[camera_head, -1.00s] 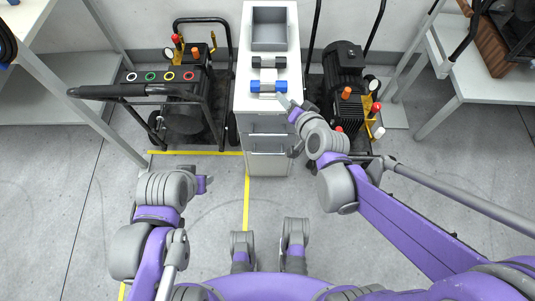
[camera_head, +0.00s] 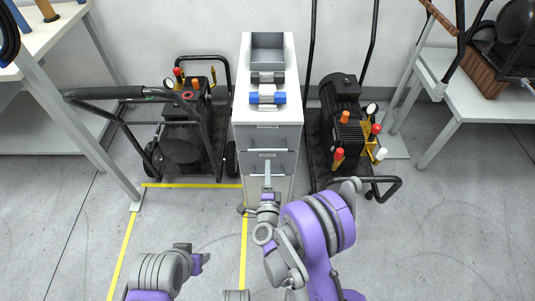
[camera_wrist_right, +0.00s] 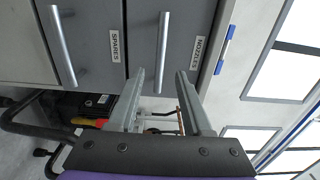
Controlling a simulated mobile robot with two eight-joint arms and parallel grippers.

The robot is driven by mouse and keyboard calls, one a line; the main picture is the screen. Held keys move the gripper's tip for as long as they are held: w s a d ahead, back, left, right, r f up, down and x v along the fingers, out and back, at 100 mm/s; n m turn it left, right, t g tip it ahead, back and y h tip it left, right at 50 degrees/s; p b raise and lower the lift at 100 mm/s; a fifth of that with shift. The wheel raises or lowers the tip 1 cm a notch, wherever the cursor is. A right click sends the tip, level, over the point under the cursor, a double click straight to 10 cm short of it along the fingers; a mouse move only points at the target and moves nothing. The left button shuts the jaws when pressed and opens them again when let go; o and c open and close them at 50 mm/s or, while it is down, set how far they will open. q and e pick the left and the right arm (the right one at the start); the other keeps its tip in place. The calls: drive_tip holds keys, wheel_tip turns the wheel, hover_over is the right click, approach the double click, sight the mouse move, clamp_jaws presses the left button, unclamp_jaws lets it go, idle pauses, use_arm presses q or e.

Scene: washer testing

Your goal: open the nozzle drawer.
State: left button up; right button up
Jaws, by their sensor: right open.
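The grey nozzle drawer (camera_wrist_right: 190,30), labelled NOZZLES, is in the front of the white cabinet (camera_head: 246,85). It looks shut. Its bar handle (camera_wrist_right: 163,52) lies between the lines of my right gripper's two fingers in the wrist view. My right gripper (camera_wrist_right: 160,82) is open, and its fingertips are at or near the handle's closer end; contact is not clear. In the head view the right gripper (camera_head: 267,172) is in front of the cabinet's drawers, just below the upper handle (camera_head: 268,153). My left gripper (camera_head: 200,262) is low at the left, away from the cabinet; its jaws are unclear.
A SPARES drawer (camera_wrist_right: 85,45) adjoins the nozzle drawer. A grey bin (camera_head: 268,42) and blue-ended parts (camera_head: 267,97) are on the cabinet. Pressure washers stand close on the left (camera_head: 180,150) and right (camera_head: 345,125). The floor in front is open.

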sight(268, 149)
drive_tip(key=w, duration=0.9)
drive_tip(key=shift+w, duration=0.15)
drive_tip(key=shift+c, duration=0.3)
clamp_jaws()
idle(0.8)
